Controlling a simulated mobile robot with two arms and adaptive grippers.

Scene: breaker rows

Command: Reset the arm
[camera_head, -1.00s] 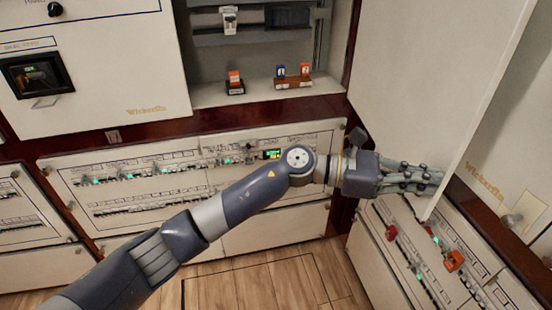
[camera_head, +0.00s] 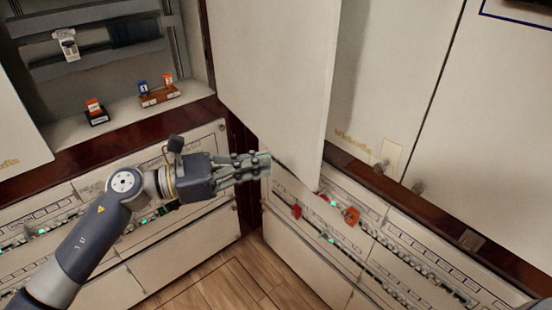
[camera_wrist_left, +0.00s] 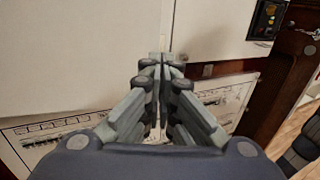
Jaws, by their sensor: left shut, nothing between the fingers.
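My left gripper (camera_head: 262,165) reaches in from the left in the head view. Its fingers are closed together and empty, pointing right, in front of the lower part of a pale open cabinet door (camera_head: 285,85). I cannot tell whether they touch it. In the left wrist view the shut fingertips (camera_wrist_left: 160,65) point at pale panels (camera_wrist_left: 90,50). My right gripper is not in view.
The open cabinet (camera_head: 60,140) at left holds small breaker blocks, one black and orange (camera_head: 96,112), others on a brown stand (camera_head: 158,97). Red clips (camera_head: 352,216) sit on the right lower breaker panel (camera_head: 400,250). Wooden floor (camera_head: 225,285) lies below.

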